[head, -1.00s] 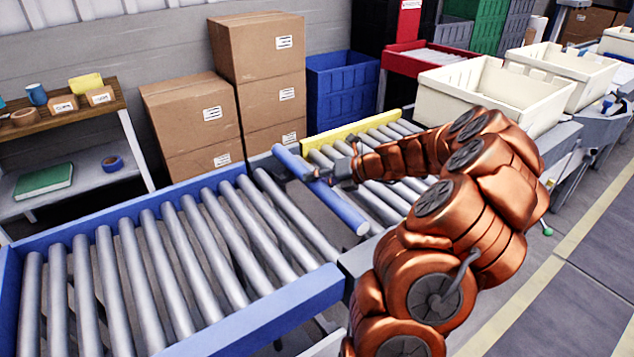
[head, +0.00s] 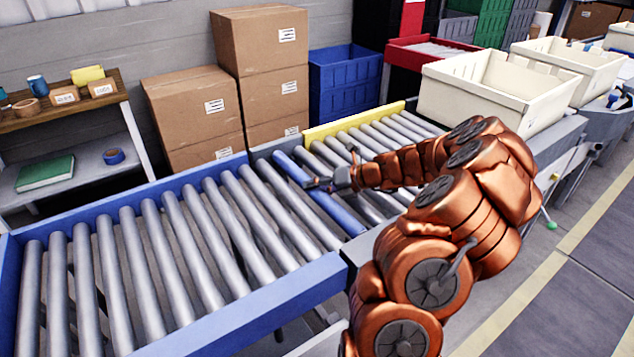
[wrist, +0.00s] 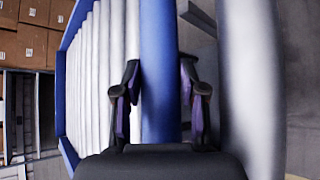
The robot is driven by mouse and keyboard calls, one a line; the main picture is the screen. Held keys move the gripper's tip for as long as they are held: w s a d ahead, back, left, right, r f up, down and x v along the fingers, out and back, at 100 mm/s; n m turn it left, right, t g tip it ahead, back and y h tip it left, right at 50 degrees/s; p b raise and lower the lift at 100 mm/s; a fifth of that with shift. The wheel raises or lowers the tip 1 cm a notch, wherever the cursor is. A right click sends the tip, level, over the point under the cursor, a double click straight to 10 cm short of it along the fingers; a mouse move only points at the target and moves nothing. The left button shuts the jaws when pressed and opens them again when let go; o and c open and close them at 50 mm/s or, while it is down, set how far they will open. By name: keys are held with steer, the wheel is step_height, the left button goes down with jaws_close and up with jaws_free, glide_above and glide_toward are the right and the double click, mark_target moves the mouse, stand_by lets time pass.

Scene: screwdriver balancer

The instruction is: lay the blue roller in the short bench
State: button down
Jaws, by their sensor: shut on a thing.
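The blue roller (head: 343,215) lies across the conveyor line, about level with the grey rollers. It sits in the gap between the blue-railed bench (head: 250,318) and the grey rollers beside the yellow rail (head: 355,121). My gripper (head: 318,184) is at the roller's middle, its fingers on either side. In the wrist view the blue roller (wrist: 160,60) runs between the two dark fingers of my gripper (wrist: 160,98), which is shut on it. Whether the roller's ends rest in their seats cannot be told.
Grey rollers (head: 172,255) fill the blue-railed bench on the left. Cream bins (head: 490,110) stand beyond my arm at the right. Cardboard boxes (head: 262,50) and a blue crate (head: 343,88) stand behind the line. A wooden shelf (head: 70,108) is at the left.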

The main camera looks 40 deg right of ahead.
steer(key=shift+s+d+f, duration=0.1)
steer(key=shift+d+f, duration=0.15)
steer(key=shift+d, duration=0.35)
steer(key=c, duration=0.8)
jaws_free()
steer(key=shift+o, duration=1)
steer(key=shift+s+d+r+h, duration=0.1)
steer(key=shift+s+d+h, duration=0.05)
steer(key=shift+h, duration=0.15)
steer(key=v, duration=0.6)
steer(key=d+f+v, duration=0.1)
steer(key=v, duration=0.2)
steer(key=shift+d+r, duration=0.1)
steer(key=shift+s+a+r, duration=0.6)
steer(key=shift+a+r, duration=0.05)
steer(key=shift+r, duration=0.25)
steer(key=shift+s+r, duration=0.15)
steer(key=shift+s+d, duration=0.1)
steer(key=shift+d, duration=0.2)
steer(key=shift+a+r, duration=0.1)
steer(key=shift+a, duration=0.05)
